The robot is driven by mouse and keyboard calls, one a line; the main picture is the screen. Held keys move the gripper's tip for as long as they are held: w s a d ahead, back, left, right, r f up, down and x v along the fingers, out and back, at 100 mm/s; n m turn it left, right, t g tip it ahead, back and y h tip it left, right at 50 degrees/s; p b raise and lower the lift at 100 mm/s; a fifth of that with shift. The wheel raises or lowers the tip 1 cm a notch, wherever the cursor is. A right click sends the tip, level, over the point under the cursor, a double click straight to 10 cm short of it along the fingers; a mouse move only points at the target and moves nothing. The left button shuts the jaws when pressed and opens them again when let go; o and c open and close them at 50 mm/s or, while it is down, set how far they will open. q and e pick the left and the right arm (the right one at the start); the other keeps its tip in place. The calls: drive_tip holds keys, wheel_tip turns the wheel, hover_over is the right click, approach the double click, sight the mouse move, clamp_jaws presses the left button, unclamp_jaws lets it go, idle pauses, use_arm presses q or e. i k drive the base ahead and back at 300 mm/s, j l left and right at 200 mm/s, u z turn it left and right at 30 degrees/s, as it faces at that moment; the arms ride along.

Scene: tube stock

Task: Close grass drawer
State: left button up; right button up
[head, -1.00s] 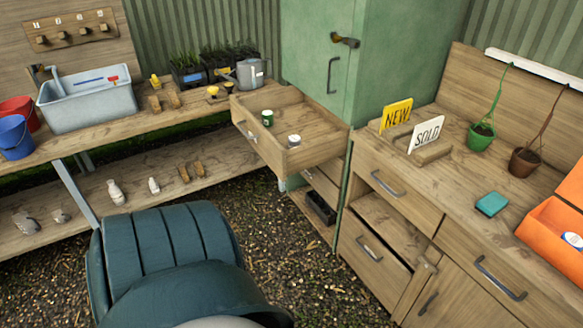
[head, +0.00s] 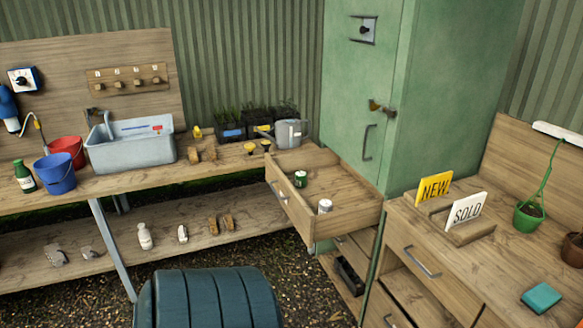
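A wooden drawer (head: 347,190) is pulled far out at the back corner, beside the green cabinet. Its front with a metal handle (head: 280,195) faces left toward the workbench. A green tin (head: 300,179) and a small whitish tin (head: 325,206) stand inside it. Lower in the same unit, another compartment (head: 350,277) shows a dark object, partly hidden under the open drawer. I see no readable label, so I cannot tell from the picture which drawer is called grass. Neither of my grippers is in view.
The green cabinet (head: 420,100) stands right behind the drawer. The left workbench (head: 75,194) holds a grey sink (head: 130,150), buckets and a watering can (head: 290,133). The right counter (head: 470,262) holds signs and a potted plant (head: 529,215). Gravel floor (head: 200,255) shows below.

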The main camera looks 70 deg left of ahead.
sight(357, 205)
drive_tip(key=i+j, duration=0.15)
drive_tip(key=i, duration=0.15)
drive_tip(key=u, duration=2.35)
